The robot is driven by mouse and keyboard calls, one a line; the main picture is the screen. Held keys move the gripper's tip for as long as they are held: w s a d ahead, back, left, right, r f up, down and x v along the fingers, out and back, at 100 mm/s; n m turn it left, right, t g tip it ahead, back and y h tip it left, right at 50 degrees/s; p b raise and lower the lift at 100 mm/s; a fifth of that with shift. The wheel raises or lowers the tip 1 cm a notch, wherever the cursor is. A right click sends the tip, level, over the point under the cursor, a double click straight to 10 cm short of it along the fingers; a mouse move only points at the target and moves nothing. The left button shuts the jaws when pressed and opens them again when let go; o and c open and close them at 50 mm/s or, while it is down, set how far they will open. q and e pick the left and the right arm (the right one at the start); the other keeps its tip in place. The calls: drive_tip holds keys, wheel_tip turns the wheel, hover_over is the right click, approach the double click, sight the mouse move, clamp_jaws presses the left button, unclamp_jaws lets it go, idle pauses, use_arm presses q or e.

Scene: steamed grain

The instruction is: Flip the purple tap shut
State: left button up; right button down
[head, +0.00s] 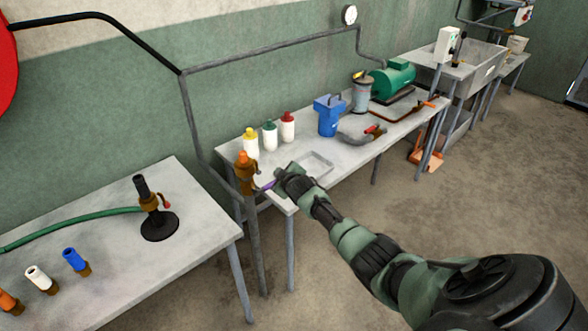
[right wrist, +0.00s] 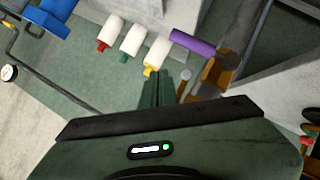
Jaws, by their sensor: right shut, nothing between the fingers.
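The purple tap lever (head: 267,185) sticks out from an orange and brown valve body (head: 246,172) on the pipe between the two tables. In the right wrist view the purple lever (right wrist: 192,41) is a short cylinder, beside the brown valve body (right wrist: 222,72). My right gripper (head: 283,177) is shut and empty, with its tips close to the lever's right end. In the right wrist view its closed green fingers (right wrist: 156,86) lie to the lower left of the lever. I cannot tell whether they touch it. My left gripper is in neither view.
White bottles with yellow, green and red caps (head: 269,133) stand on the far table, near a shallow tray (head: 317,163) and a blue jug (head: 328,115). The near table (head: 205,215) holds a black stand (head: 158,222) with a green hose. A grey pipe (head: 190,120) runs down between the tables.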

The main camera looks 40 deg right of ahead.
drive_tip(key=s+r, duration=0.4)
drive_tip(key=s, duration=0.3)
drive_tip(key=shift+d+r, duration=0.15)
drive_tip(key=shift+d, duration=0.2)
drive_tip(key=shift+s, duration=0.1)
drive_tip(key=s+a+f+g+y+b, duration=0.1)
drive_tip(key=s+a+f+g, duration=0.15)
drive_tip(key=s+f, duration=0.75)
drive_tip(key=s+a+f+m+g+b, duration=0.15)
drive_tip(key=s+a+f, duration=0.3)
drive_tip(key=f, duration=0.95)
drive_tip(key=s+a+f+g+y, duration=0.1)
drive_tip(key=s+a+f+g, duration=0.15)
drive_tip(key=s+f, duration=0.8)
drive_tip(key=s+a+f+g, duration=0.1)
drive_tip(key=s+a+f, duration=0.3)
drive_tip(key=s, duration=0.6)
drive_tip(key=s+a+f+g+y+b, duration=0.1)
drive_tip(key=s+a+f, duration=0.4)
drive_tip(key=s, duration=0.6)
drive_tip(key=s+a+f+g, duration=0.2)
drive_tip(key=s+a+f, duration=0.3)
drive_tip(key=s, duration=0.6)
wheel_tip(320, 180, down, 3)
drive_tip(key=shift+s+r+m+g+y+b, duration=0.15)
drive_tip(key=shift+m+g+y+b, duration=0.2)
drive_tip(key=shift+m+y, duration=0.1)
